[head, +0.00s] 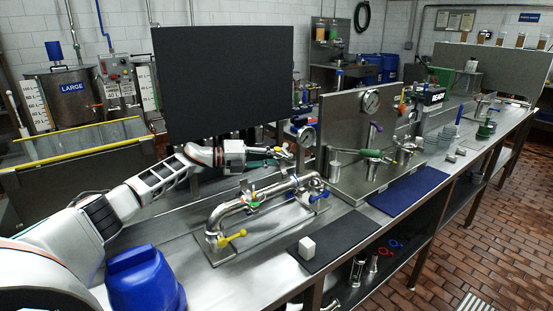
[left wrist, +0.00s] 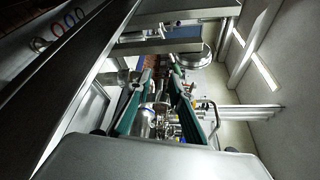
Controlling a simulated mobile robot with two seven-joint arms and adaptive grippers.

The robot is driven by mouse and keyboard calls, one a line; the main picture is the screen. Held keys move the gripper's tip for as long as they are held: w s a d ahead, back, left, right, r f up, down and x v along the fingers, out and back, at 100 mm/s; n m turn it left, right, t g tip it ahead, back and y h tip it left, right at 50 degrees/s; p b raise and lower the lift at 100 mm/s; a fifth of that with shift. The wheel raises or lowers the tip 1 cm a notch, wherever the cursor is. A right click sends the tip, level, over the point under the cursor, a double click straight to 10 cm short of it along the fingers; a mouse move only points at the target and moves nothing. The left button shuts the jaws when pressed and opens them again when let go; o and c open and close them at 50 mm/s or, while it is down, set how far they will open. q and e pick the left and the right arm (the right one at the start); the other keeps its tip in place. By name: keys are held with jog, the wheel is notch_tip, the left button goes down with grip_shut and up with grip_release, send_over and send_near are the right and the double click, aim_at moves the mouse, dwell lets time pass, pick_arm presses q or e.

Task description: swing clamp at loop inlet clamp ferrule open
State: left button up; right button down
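A bent steel pipe loop (head: 228,208) stands on a steel plate on the bench. A small fitting with green and yellow parts (head: 249,197) sits on its pipe; it may be a clamp, but its swing state is too small to tell. A yellow valve handle (head: 233,238) is at the near end and a blue handle (head: 319,196) at the far right end. My left gripper (head: 284,155) is above and behind the pipe, apart from it. In the left wrist view its green-padded fingers (left wrist: 160,88) are spread, with shiny steel fittings (left wrist: 145,122) seen beyond and between them. My right gripper is not in view.
A dark panel (head: 222,82) rises behind my left arm. A steel panel with a gauge (head: 369,101) stands right of the loop. A blue container (head: 143,282) stands at the front left. A white block (head: 307,248) lies on a dark mat (head: 338,240). A blue mat (head: 407,191) is clear.

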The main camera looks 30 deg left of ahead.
pick_arm(q)
jog(key=shift+v, duration=6)
jog(key=shift+r, duration=0.1)
